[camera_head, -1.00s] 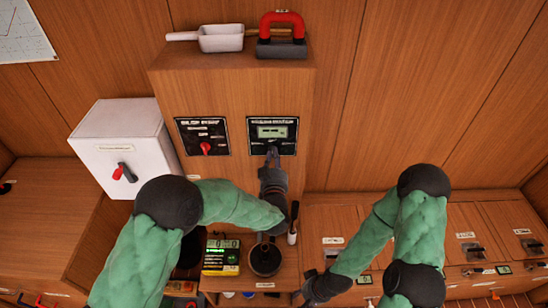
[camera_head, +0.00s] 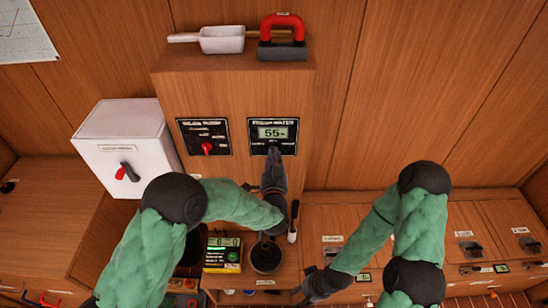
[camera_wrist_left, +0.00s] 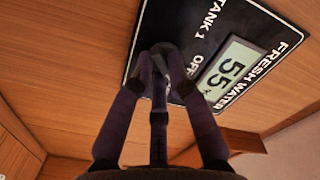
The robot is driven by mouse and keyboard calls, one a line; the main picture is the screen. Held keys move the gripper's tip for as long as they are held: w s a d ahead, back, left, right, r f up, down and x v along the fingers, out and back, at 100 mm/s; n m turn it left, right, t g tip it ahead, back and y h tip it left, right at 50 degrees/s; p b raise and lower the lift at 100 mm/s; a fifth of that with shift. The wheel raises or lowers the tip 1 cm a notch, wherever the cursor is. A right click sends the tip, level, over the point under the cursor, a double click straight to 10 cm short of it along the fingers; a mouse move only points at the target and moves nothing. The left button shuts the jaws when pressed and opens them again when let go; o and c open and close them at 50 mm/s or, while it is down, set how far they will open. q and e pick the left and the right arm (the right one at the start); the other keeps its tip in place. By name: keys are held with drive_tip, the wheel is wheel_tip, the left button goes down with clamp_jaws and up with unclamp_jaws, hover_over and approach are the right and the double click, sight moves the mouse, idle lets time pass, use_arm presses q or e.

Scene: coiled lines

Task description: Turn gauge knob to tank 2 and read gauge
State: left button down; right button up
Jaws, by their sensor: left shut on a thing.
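The black fresh water gauge panel (camera_head: 252,140) is on the upright wooden cabinet front. Its display (camera_head: 273,132) reads 55, followed by a small percent-like mark. The left wrist view shows the same 55 on the display (camera_wrist_left: 230,76), with the labels TANK 1 and OFF beside the fingers. My left gripper (camera_head: 273,154) is at the panel's lower middle, below the display, shut on the gauge knob. Its fingers (camera_wrist_left: 166,60) hide most of the knob and its pointer, and no tank 2 label shows. My right gripper (camera_head: 312,288) hangs low, away from the panel; its fingers are unclear.
A second black panel with a red knob (camera_head: 207,148) sits left of the gauge. A white box (camera_head: 120,140) with a red-tipped lever is farther left. A scoop (camera_head: 222,40) and a red-handled block (camera_head: 283,50) rest on the cabinet top. A yellow meter (camera_head: 222,255) stands below.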

use_arm(q)
drive_tip(key=shift+m, duration=0.4)
drive_tip(key=c, duration=1.2)
unclamp_jaws()
drive_tip(key=shift+s, duration=0.1)
drive_tip(key=s, duration=1.2)
drive_tip(key=shift+w+f, duration=0.1)
